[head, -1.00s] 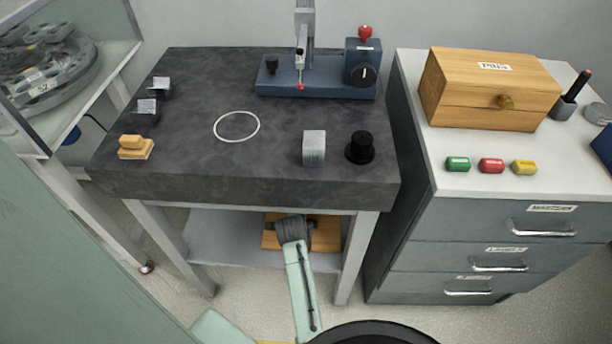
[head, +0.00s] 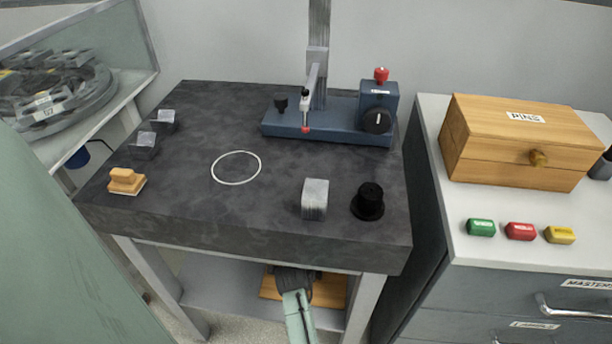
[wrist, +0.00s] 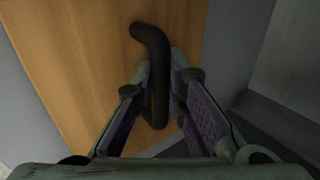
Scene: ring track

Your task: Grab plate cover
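The plate cover appears to be the wooden board (head: 329,289) with a dark handle, on the shelf under the dark-topped table. In the wrist view the board (wrist: 75,60) fills much of the picture, and its curved black handle (wrist: 153,45) stands out toward me. My gripper (wrist: 161,70) has its purple-padded fingers on either side of the handle. They look open, with wood showing beside the handle; contact at the tips is unclear. In the head view my gripper (head: 293,280) reaches the board from the front and hides part of it.
The dark tabletop (head: 200,205) overhangs my gripper. Table legs (head: 362,308) and (head: 155,280) stand either side of the shelf. A grey drawer cabinet (head: 500,285) is to the right. A metal block (head: 314,199) and a black knob (head: 369,201) sit near the table's front edge.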

